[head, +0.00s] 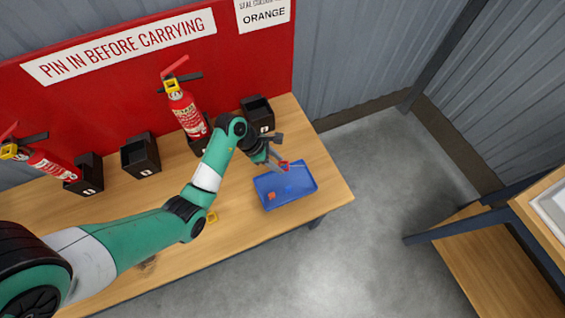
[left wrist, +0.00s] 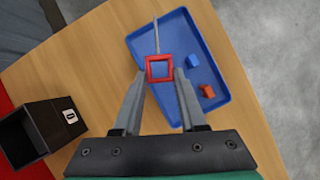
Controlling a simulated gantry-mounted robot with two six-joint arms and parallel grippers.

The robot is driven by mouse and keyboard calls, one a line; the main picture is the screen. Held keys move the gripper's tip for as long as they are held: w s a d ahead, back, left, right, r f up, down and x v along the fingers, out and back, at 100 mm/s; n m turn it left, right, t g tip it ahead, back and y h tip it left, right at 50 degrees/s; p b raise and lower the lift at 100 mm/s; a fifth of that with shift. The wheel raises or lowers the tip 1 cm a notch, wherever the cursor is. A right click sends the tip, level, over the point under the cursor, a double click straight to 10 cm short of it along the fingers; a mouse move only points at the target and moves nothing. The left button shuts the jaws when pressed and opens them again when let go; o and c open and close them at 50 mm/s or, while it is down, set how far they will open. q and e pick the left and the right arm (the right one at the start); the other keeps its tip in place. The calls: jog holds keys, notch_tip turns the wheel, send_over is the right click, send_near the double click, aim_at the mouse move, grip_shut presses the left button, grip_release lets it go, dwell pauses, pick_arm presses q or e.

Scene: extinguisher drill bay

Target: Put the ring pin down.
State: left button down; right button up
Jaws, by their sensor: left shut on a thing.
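The ring pin (head: 284,162) has a square red ring and a thin grey shaft. My left gripper (head: 281,166) is shut on it, above the blue tray (head: 314,181) at the right end of the bench. In the left wrist view, the red ring (left wrist: 160,57) sits between the two grey fingertips (left wrist: 161,74), with the shaft pointing away over the tray's far-left edge (left wrist: 133,42). The tray holds a small orange block (left wrist: 207,91) and a small blue block (left wrist: 193,60). My right gripper is not in view.
Two red extinguishers (head: 186,112) (head: 50,165) stand at the back, in front of a red board. Black holders (head: 141,157) (head: 257,112) line the bench's rear. A small yellow piece (head: 211,217) lies on the bench. The bench (head: 332,187) is bare right of the tray.

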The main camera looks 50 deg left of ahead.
aim_at(282, 163)
pick_arm(q)
jog(key=shift+w+f, duration=0.5)
jog(key=shift+f, duration=0.4)
jog(key=shift+w+a, duration=0.1)
jog(key=shift+w, duration=0.2)
jog(key=shift+w+f+b, duration=0.1)
jog(key=shift+f+b, duration=0.2)
jog(key=shift+b, duration=0.1)
notch_tip(282, 163, down, 3)
jog(key=shift+w+b, duration=0.15)
jog(key=shift+b, duration=0.7)
jog(key=shift+f, duration=0.2)
jog(key=shift+r, duration=0.1)
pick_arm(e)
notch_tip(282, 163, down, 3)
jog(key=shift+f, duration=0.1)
